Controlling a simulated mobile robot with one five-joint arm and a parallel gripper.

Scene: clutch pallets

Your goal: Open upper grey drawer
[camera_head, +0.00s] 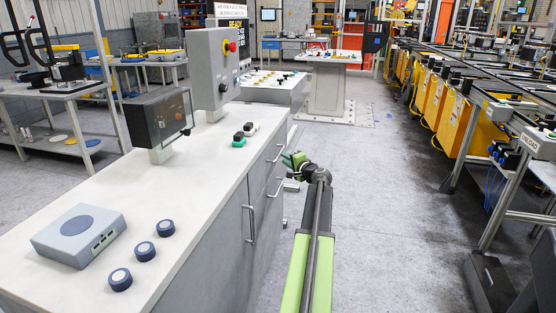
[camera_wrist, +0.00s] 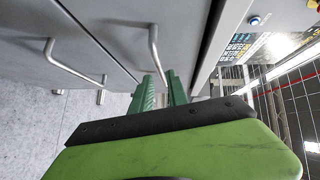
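The grey cabinet (camera_head: 215,245) carries an upper drawer with a metal bar handle (camera_head: 277,152), which also shows in the wrist view (camera_wrist: 153,45). The upper drawer front (camera_wrist: 170,25) looks flush with the cabinet. A lower drawer handle (camera_head: 276,187) sits below it and shows at left in the wrist view (camera_wrist: 75,66). My gripper (camera_head: 293,159) is at the upper handle. In the wrist view its two green fingers (camera_wrist: 162,84) are apart, and one end of the upper handle reaches between them. Whether they touch the bar cannot be told.
The white cabinet top (camera_head: 190,190) holds a grey box (camera_head: 80,235), several round knobs (camera_head: 145,251), a dark panel (camera_head: 160,118) and a control box with a red button (camera_head: 215,70). A vertical door handle (camera_head: 251,223) stands nearer. The floor (camera_head: 395,220) to the right is clear.

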